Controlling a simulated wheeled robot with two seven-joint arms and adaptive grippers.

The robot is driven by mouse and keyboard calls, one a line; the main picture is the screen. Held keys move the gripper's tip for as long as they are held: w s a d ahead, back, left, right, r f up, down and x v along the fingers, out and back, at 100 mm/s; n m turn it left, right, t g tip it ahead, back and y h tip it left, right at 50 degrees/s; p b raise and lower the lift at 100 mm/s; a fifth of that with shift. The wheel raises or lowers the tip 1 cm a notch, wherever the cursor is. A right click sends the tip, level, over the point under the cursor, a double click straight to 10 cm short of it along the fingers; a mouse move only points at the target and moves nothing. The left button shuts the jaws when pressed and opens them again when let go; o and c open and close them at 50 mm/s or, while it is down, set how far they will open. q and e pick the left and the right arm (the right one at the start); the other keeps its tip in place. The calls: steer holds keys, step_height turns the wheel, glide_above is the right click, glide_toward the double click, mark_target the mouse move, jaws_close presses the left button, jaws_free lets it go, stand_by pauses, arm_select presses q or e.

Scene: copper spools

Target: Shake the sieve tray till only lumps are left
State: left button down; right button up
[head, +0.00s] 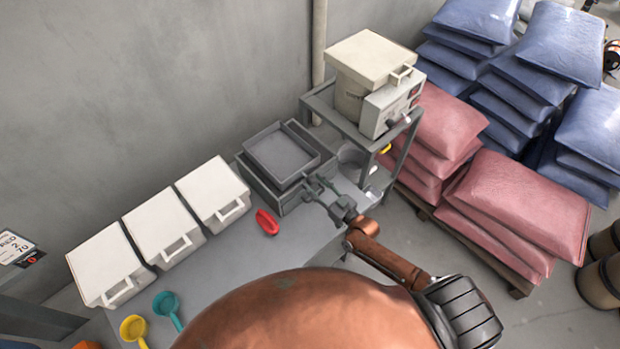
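The sieve tray (281,152) is a shallow grey square tray. It sits at a slight angle over a larger grey bin (257,180) on the bench, against the wall. Its inside looks plain grey, and I cannot make out lumps or powder in it. My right gripper (313,186) is at the near right corner of the bin and tray, with its fingers pointing toward them. It is too small to tell whether the fingers are open or shut, or touching the tray. My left gripper is not in view.
A red scoop (267,222) lies on the grey bench (232,255) near the bin. White lidded bins (165,235) line the wall. Teal (166,305) and yellow (134,329) scoops lie at the front left. A shelf stand (345,125) with a cream machine (375,75) stands right of the tray.

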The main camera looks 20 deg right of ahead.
steer(key=shift+x, duration=1.3)
steer(key=shift+c, duration=0.4)
jaws_close()
